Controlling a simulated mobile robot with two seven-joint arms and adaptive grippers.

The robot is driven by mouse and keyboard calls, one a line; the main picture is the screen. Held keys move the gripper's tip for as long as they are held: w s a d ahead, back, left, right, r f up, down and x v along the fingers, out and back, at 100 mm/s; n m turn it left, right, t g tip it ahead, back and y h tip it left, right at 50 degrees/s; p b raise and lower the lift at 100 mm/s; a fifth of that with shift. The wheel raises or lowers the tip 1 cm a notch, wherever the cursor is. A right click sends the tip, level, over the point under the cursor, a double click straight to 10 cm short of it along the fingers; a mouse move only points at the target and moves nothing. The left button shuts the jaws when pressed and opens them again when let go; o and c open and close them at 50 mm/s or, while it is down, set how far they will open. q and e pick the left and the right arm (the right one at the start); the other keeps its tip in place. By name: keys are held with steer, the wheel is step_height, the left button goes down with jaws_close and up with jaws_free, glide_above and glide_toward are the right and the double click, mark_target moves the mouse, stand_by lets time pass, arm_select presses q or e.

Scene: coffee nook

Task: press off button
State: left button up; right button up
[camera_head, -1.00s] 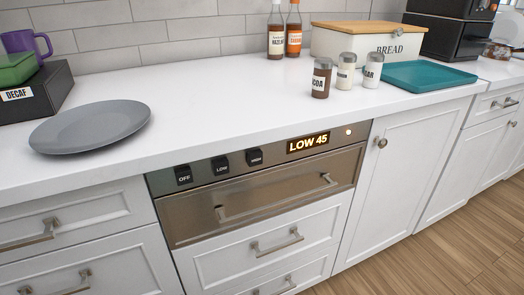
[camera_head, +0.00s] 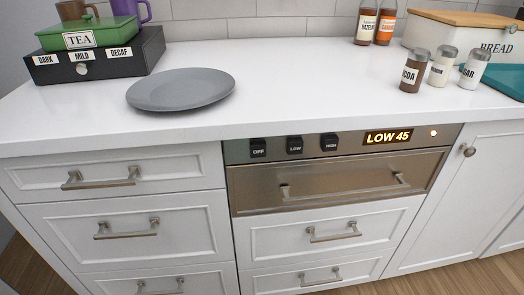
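The OFF button (camera_head: 258,148) is a black square key at the left end of the warming drawer's control strip. The LOW button (camera_head: 294,145) and the HIGH button (camera_head: 329,142) sit to its right. The lit display (camera_head: 388,137) reads LOW 45, and a small light (camera_head: 433,133) glows to its right. The steel warming drawer (camera_head: 340,185) below the strip is closed. Neither of my grippers is in view.
A grey plate (camera_head: 181,88) lies on the white counter (camera_head: 300,90) above the drawers. A black box (camera_head: 97,64) with a green tea box (camera_head: 88,34) stands back left. Jars (camera_head: 414,70) and a bread box (camera_head: 470,38) stand right. The counter's middle is clear.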

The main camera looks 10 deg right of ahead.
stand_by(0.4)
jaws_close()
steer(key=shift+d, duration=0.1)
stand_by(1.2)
